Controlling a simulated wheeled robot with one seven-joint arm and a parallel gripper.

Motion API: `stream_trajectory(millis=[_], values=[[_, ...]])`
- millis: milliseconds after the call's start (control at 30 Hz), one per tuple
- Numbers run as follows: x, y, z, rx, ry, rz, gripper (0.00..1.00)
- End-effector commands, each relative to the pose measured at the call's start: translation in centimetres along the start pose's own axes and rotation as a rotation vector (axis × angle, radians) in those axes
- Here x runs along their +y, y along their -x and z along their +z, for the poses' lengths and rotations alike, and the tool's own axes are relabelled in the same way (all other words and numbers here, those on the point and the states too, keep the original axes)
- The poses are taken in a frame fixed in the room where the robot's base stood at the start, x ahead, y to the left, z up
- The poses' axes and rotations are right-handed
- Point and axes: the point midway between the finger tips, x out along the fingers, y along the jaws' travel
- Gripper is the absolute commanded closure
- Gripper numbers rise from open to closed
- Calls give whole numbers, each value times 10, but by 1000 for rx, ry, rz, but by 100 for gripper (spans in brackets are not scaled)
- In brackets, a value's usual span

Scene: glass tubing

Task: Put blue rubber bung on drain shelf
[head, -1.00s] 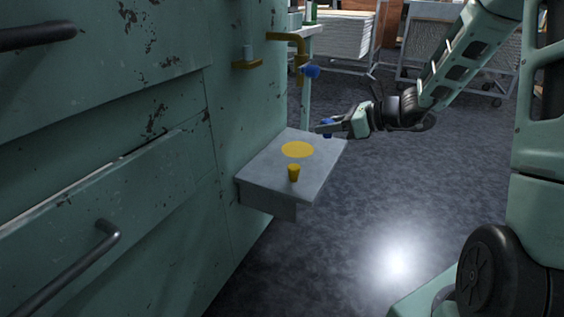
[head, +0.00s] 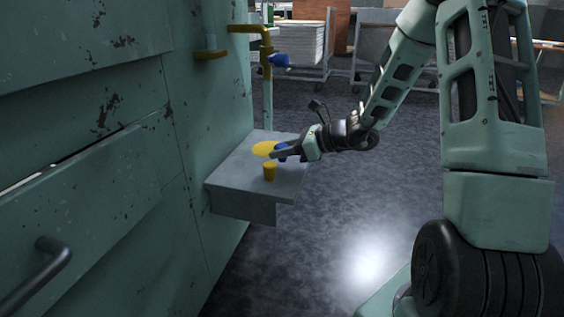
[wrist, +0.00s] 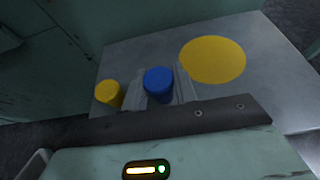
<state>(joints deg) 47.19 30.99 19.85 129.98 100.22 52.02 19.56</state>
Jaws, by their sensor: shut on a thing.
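The blue rubber bung (wrist: 158,82) is between the two fingers of my gripper (wrist: 158,88) in the wrist view. My gripper (head: 279,152) is shut on it at the drain shelf, and the bung (head: 283,150) shows partly behind the fingers in the head view. The drain shelf (head: 238,193) is a grey ledge on the green cabinet wall, with a flat yellow disc mark (wrist: 212,60) on its top. The bung is beside this mark, to its left in the wrist view. I cannot tell whether the bung touches the shelf.
A yellow pipe with a blue tap handle (head: 280,60) is above the shelf.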

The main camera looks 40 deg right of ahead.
Motion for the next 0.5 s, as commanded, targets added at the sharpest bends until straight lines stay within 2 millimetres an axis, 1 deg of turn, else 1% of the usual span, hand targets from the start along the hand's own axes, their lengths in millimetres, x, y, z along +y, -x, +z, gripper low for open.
stream_trajectory(millis=[33, 67, 333, 467, 500], values=[[0, -5, -12, 0, -1, 0, 93], [0, -6, -14, 0, 0, 0, 93], [0, -5, -12, 0, 1, 0, 93], [0, -7, -16, 0, 0, 1, 93], [0, -6, -15, 0, 0, 0, 63]])
